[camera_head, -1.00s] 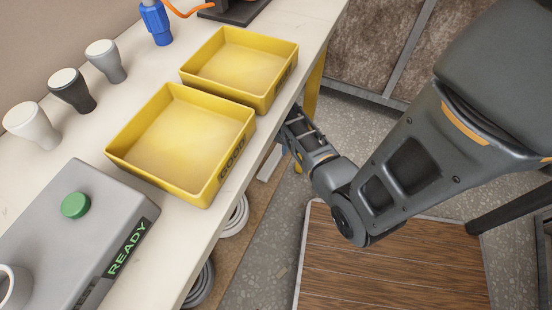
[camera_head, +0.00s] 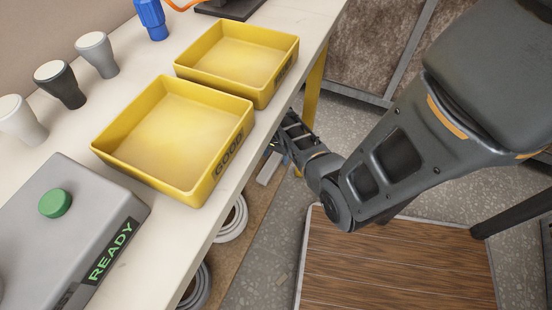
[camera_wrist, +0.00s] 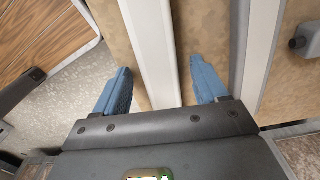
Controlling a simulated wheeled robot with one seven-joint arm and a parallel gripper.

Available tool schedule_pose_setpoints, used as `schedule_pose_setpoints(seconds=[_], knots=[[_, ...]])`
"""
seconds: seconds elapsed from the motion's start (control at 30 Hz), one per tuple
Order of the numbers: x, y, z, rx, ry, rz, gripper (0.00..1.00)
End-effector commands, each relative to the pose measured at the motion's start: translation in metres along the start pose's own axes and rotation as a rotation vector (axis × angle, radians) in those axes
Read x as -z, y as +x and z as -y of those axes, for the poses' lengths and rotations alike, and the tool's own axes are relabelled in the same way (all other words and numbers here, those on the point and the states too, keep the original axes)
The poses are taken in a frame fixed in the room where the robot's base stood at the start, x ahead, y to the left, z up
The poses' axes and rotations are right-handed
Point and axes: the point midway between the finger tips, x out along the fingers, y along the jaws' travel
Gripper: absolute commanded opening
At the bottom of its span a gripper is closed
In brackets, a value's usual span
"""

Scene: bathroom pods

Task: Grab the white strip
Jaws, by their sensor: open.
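A long white strip (camera_wrist: 150,45) runs from the top of the wrist view down between the two blue fingers of my gripper (camera_wrist: 161,75). The fingers are open, one on each side of the strip, with a gap to it on both sides. Its near end is hidden by the gripper body. In the head view a short piece of a pale strip (camera_head: 268,168) shows below the bench edge, beside my gripper. The gripper's fingers are mostly hidden there by the bench and arm.
The strip lies over a tan board. A second pale, strip-like edge (camera_wrist: 262,50) runs to its right, with a dark knob (camera_wrist: 306,40) beyond. Yellow trays (camera_head: 178,137) stand on the bench (camera_head: 222,212) above. Coiled grey hoses (camera_head: 233,220) lie underneath.

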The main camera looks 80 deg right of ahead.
Motion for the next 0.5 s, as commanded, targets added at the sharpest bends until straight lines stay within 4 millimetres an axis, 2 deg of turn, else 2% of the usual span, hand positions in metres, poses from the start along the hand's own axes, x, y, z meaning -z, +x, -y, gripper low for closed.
schedule_pose_setpoints(seconds=[0.1,0.5], knots=[[0.0,-0.0005,0.0001,0.0,0.0,0.0,0.7],[-0.0002,-0.0005,0.0002,0.0,-0.001,0.0,0.32]])
